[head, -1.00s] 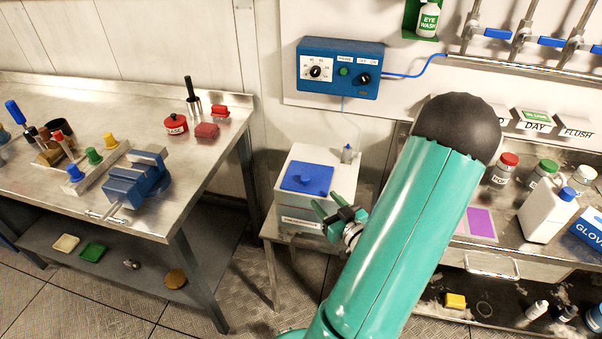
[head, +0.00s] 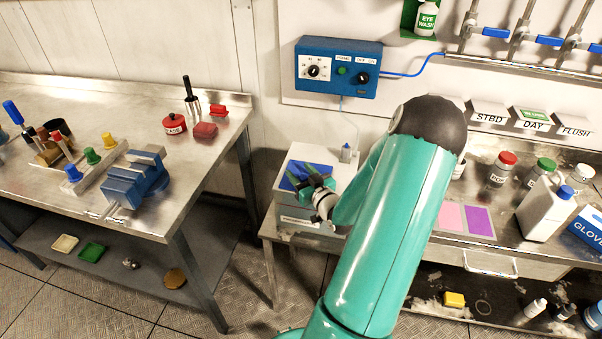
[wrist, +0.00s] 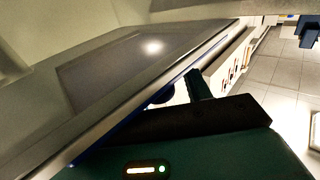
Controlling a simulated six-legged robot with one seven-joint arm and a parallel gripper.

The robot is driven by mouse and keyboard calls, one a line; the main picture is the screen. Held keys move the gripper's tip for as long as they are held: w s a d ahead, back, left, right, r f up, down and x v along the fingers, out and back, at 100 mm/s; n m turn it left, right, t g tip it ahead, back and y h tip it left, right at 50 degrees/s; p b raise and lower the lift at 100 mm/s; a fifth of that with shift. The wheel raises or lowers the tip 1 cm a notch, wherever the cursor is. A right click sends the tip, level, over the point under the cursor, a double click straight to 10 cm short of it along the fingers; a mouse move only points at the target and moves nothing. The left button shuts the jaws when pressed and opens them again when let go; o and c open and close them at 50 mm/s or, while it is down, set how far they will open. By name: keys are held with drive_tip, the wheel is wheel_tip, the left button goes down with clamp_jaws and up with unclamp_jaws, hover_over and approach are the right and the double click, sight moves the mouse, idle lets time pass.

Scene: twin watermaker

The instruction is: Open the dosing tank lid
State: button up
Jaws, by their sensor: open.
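The dosing tank (head: 298,217) is a white box on a low stand in the middle of the head view. Its blue lid (head: 323,168) lies on top and looks closed. My gripper (head: 299,171) is open, with its green fingers over the lid and hiding part of it. I cannot tell whether the fingers touch the lid or its knob. In the wrist view, a dark finger (wrist: 200,85) shows beside a small blue shape, close to a large greyish surface with a blue edge. The knob is not clearly seen in the head view.
A blue control box (head: 338,68) is on the wall above the tank, with a thin tube running down. A steel workbench (head: 60,190) with a blue vise (head: 135,180) stands left. A counter with bottles and a white jug (head: 545,210) is right.

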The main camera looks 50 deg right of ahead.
sight(304, 172)
drive_tip(key=shift+c, duration=0.2)
clamp_jaws()
drive_tip(key=shift+w+r, duration=0.1)
drive_tip(key=shift+w+d+r+m+g+y, duration=0.1)
drive_tip(key=shift+d+r+m+g+y, duration=0.2)
drive_tip(key=shift+r+m+g, duration=0.25)
drive_tip(key=shift+w+d+r+m+g+y, duration=0.1)
drive_tip(key=shift+d+r+m+g+y, duration=0.2)
drive_tip(key=shift+r, duration=0.3)
drive_tip(key=shift+w+d+r+m+g+y, duration=0.2)
drive_tip(key=shift+d+r+m+g+y, duration=0.2)
drive_tip(key=shift+d+r+m+g, duration=0.15)
drive_tip(key=shift+w+d+r+m+g+y, duration=0.2)
drive_tip(key=shift+d+r+m+g+y, duration=0.2)
drive_tip(key=shift+r+m+g, duration=0.1)
drive_tip(key=shift+w+d+r+m+g+y, duration=0.35)
drive_tip(key=shift+d+m+g+y, duration=0.1)
drive_tip(key=shift+d+y, duration=0.15)
drive_tip(key=shift+w+d+r+m+g+y, duration=0.25)
drive_tip(key=shift+d+r+m+g+y, duration=0.1)
drive_tip(key=shift+d+m+y, duration=0.2)
drive_tip(key=shift+w+d+r+m+g+y, duration=0.15)
drive_tip(key=shift+w+d+m+g+y, duration=0.15)
drive_tip(key=shift+d+y, duration=0.3)
drive_tip(key=shift+w+d+r+m+g+y, duration=0.15)
drive_tip(key=shift+d+m+g+y, duration=0.25)
drive_tip(key=shift+d, duration=0.3)
